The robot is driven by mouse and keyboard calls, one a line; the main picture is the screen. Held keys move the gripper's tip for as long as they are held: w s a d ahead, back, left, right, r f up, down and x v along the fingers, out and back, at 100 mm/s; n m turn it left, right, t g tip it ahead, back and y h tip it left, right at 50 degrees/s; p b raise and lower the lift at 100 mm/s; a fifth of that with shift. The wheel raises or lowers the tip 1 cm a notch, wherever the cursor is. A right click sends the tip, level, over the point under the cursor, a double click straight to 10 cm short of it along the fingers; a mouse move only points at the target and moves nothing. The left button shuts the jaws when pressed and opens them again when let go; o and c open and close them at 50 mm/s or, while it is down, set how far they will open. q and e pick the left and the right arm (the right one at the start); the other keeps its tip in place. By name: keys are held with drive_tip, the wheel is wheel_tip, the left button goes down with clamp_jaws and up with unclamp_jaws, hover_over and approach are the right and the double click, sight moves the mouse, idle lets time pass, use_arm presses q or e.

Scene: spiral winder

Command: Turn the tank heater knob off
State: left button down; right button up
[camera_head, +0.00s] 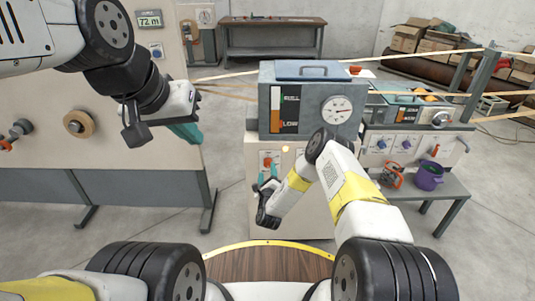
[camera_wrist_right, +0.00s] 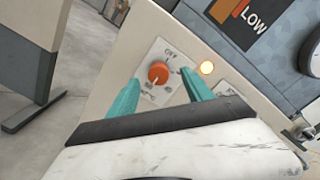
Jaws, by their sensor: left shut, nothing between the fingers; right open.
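The orange tank heater knob (camera_wrist_right: 158,73) sits on a white dial plate marked OFF at the top, on the cabinet front. Its pointer seems turned away from OFF, toward the lower left, but the setting is hard to read. In the head view the knob (camera_head: 267,160) is small, just above my right gripper (camera_head: 266,181). My right gripper's teal fingers are open, with one on each side of the knob in the right wrist view (camera_wrist_right: 160,80); contact cannot be told. My left gripper (camera_head: 190,132) is shut and empty, raised before the left panel.
A lit amber lamp (camera_wrist_right: 207,68) is right of the dial. The grey tank (camera_head: 310,100) with a level gauge and round dial stands on the cabinet. A side table (camera_head: 440,187) holds a purple bucket (camera_head: 429,175). Open floor lies left of the cabinet.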

sight(267, 164)
drive_tip(key=shift+m, duration=0.4)
drive_tip(key=w, duration=0.3)
drive_tip(key=w+f, duration=0.1)
drive_tip(key=w, duration=0.2)
drive_tip(key=shift+w+d+f, duration=0.1)
drive_tip(key=shift+w+f, duration=0.1)
drive_tip(key=shift+w, duration=0.15)
clamp_jaws()
